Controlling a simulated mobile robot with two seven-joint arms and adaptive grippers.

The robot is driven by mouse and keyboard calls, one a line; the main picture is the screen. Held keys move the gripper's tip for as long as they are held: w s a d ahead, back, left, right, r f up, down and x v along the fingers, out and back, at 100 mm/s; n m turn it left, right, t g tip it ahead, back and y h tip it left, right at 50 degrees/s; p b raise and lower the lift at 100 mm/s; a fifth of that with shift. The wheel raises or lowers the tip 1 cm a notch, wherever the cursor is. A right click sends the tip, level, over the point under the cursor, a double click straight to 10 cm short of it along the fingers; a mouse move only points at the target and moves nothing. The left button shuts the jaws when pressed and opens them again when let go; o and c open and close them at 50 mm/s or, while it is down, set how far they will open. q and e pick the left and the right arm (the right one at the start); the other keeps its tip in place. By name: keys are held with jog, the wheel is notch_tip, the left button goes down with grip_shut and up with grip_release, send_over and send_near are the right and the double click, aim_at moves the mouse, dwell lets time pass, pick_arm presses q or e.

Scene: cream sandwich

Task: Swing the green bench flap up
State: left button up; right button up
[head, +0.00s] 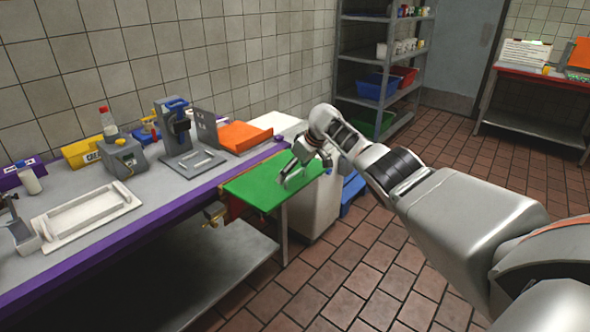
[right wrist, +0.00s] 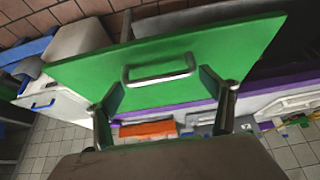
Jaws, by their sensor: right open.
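The green bench flap (head: 255,186) extends out from the purple front edge of the bench and looks roughly level with its top. My right gripper (head: 305,176) is over the flap's outer part, fingers pointing down at it. In the right wrist view the green flap (right wrist: 225,52) fills the middle, with a silver bar handle (right wrist: 160,80) on its face. The open fingers of my right gripper (right wrist: 163,88) stand on either side of the handle; I cannot tell whether they touch it. My left gripper is not in view.
The bench (head: 165,190) carries a white tray (head: 85,215), a grey press (head: 185,140) and an orange board (head: 240,137). A whitish bin (head: 318,208) stands behind the flap. A shelf (head: 385,55) is at the back. The tiled floor at right is mostly free.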

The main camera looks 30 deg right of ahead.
jog(key=shift+s+d+r, duration=0.1)
jog(key=shift+v, duration=0.75)
jog(key=v, duration=1)
